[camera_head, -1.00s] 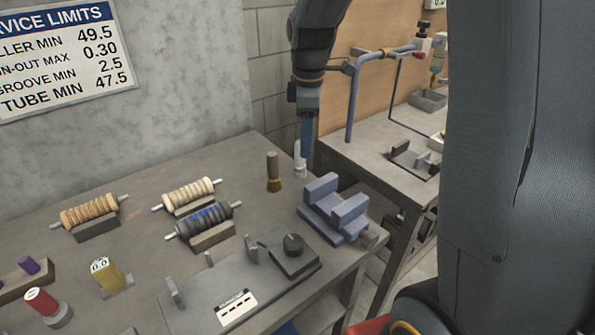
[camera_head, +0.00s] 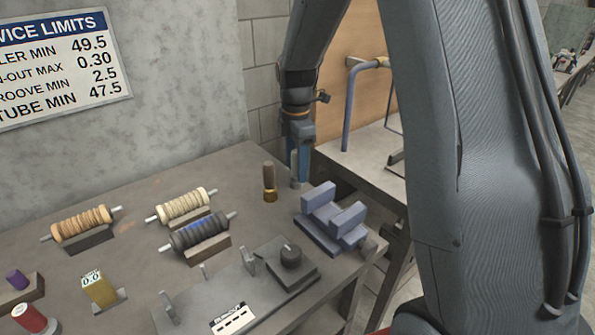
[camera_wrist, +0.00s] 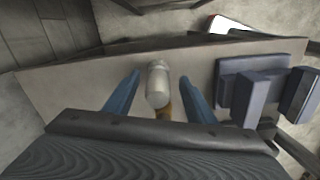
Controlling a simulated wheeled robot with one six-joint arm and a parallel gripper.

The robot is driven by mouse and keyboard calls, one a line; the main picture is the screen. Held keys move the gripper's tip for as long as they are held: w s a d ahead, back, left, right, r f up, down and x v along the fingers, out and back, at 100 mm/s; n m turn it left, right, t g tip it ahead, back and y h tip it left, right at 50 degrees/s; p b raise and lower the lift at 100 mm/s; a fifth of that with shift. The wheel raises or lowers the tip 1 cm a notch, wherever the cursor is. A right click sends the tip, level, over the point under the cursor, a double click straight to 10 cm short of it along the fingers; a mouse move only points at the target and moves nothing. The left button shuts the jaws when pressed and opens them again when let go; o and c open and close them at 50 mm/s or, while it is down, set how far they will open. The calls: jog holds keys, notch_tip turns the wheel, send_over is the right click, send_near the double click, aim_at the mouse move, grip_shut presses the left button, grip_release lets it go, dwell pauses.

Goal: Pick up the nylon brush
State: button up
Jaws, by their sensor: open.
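A small upright pale grey-white piece (camera_head: 294,172), likely the nylon brush, stands near the back right edge of the bench; its bristles cannot be made out. In the wrist view the pale piece (camera_wrist: 158,86) lies between my two blue fingers, with a gap on each side. My gripper (camera_head: 303,168) is open and points down at it, partly hiding it in the head view. A similar upright piece with a brown top and brass-coloured base (camera_head: 269,183) stands just to its left; in the wrist view its brass part shows just below the pale one.
A blue-grey V-block stand (camera_head: 318,232) is close by on the right. Ribbed rollers on cradles (camera_head: 200,238) and a grey gauge fixture (camera_head: 262,290) lie to the left and front. Bare bench top (camera_head: 225,170) shows at the back left.

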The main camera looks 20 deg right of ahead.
aim_at(296, 172)
jog(key=shift+w+f+p, duration=0.15)
jog(key=shift+f+p, duration=0.25)
jog(key=shift+f, duration=1.3)
jog(key=c, duration=1.1)
jog(key=shift+r, duration=0.15)
